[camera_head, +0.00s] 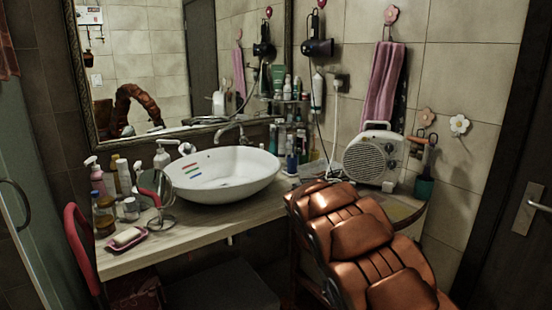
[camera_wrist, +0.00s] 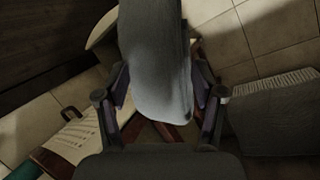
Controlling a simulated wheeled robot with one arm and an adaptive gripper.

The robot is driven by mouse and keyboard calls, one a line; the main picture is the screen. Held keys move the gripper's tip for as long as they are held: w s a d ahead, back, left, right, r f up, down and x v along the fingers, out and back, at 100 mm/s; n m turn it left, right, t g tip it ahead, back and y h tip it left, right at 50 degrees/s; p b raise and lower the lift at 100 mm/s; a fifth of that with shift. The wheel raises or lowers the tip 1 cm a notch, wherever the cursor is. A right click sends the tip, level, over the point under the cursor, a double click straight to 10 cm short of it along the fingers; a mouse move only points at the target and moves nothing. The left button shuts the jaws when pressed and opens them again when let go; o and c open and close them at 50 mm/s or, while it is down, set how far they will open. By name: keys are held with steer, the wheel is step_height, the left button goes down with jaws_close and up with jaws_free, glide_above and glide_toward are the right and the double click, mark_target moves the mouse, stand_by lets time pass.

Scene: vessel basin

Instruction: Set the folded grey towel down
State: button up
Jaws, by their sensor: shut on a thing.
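The folded grey towel (camera_wrist: 155,60) shows in the wrist view as a long, rounded grey bundle running from the top edge to the middle. My gripper (camera_wrist: 160,78) has one finger on each side of it and is shut on it. The towel's far end leaves the picture at the top. In the head view my copper-coloured arm fills the lower right, and neither the towel nor the gripper can be made out there.
The wooden counter (camera_head: 150,248) carries a white basin (camera_head: 222,172), bottles, a round mirror (camera_head: 157,187), a pink soap dish (camera_head: 127,240) and a white heater-like box (camera_head: 373,157). A pink towel (camera_head: 385,85) hangs on the wall. A dark box (camera_head: 222,290) stands below the counter.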

steer(key=shift+s+r+p, duration=0.2)
steer(key=shift+r+p, duration=0.75)
steer(key=shift+p, duration=0.15)
steer(key=shift+s+r+p, duration=0.2)
steer(key=shift+r+p, duration=0.7)
steer(key=shift+p, duration=0.2)
